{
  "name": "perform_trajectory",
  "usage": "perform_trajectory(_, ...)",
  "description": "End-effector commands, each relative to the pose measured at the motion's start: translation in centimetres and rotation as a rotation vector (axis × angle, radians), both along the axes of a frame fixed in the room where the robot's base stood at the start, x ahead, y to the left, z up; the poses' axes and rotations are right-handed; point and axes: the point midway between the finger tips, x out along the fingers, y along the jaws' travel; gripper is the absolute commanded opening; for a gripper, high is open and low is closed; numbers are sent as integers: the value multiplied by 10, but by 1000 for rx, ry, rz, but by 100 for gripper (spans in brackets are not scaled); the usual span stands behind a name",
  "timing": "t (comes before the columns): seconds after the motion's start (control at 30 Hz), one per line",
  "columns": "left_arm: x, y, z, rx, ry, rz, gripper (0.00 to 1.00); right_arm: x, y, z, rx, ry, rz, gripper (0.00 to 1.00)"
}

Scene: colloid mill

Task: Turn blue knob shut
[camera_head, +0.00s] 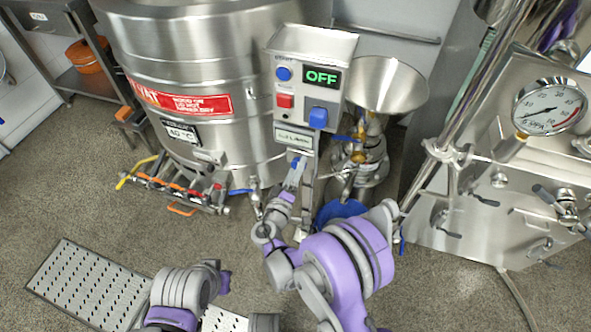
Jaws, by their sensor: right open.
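The blue knob (318,117) sits on the lower right of the front of a steel control box (314,43), on a grey-blue square plate. The box's display (322,77) reads OFF in green. My right gripper (296,168) is open and points up, below the box and a little left of the knob. It is apart from the knob, in front of the box's post. Its fingers are small in the picture, and I see nothing between them. Links of my left arm show at the bottom left; I cannot make out its gripper.
A blue button (283,73) and a red button (285,101) are left of the knob. A steel funnel (388,86) stands right of the box, a large vat (205,65) left. A gauge (549,107) is at right. A perforated metal plate (85,283) lies on the floor.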

Motion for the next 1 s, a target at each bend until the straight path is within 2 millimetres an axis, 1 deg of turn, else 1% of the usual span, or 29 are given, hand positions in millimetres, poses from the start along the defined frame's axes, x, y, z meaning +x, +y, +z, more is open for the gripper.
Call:
perform_trajectory(0.13, 0, 0, 0, 0, 0, 0, 0, -3, 1, 0, 0, 0, 1, 89)
perform_trajectory(0.23, 0, 0, 2, 0, -1, 0, 0, -13, 5, 0, 1, 0, 4, 89)
perform_trajectory(0.37, -1, 0, 5, 0, -1, 0, 0, -37, 12, 1, 2, 0, 4, 89)
perform_trajectory(0.5, -1, 0, 8, 0, -2, 0, 0, -65, 19, 1, 0, -1, 4, 89)
perform_trajectory(0.6, -1, 0, 9, 0, -3, 0, 0, -82, 23, 1, 1, -1, 3, 89)
perform_trajectory(0.7, -1, 0, 10, 0, -3, 0, 0, -95, 26, 0, 1, 0, 2, 89)
perform_trajectory(0.83, -1, 0, 10, 0, -3, 0, 0, -103, 28, 0, 0, 1, 0, 89)
perform_trajectory(1.0, -1, 0, 10, 0, -3, 0, 0, -105, 28, 0, 0, 0, 0, 89)
